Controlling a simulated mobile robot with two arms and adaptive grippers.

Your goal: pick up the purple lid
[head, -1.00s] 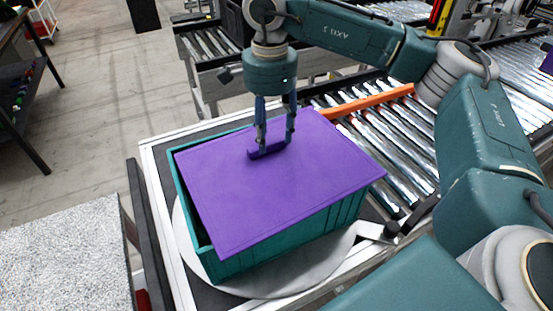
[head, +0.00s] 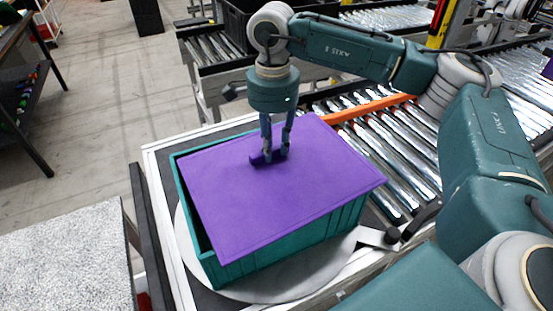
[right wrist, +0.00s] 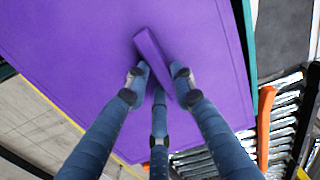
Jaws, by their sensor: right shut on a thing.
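The purple lid (head: 235,205) lies skewed on top of the teal crate (head: 290,240), leaving a gap along the crate's left side. A raised purple handle bar sits on the lid; it shows in the right wrist view (right wrist: 148,48). My right gripper (head: 275,155) points down at the handle, its fingers drawn in around it. In the right wrist view the fingertips of the gripper (right wrist: 158,80) close on the handle's near part. The lid still rests on the crate. My left gripper is not in view.
The crate stands on a round grey plate (head: 265,291) on a white-edged frame. A roller conveyor (head: 385,155) with an orange bar (head: 372,108) lies behind and right. A speckled grey surface (head: 65,260) is at the lower left.

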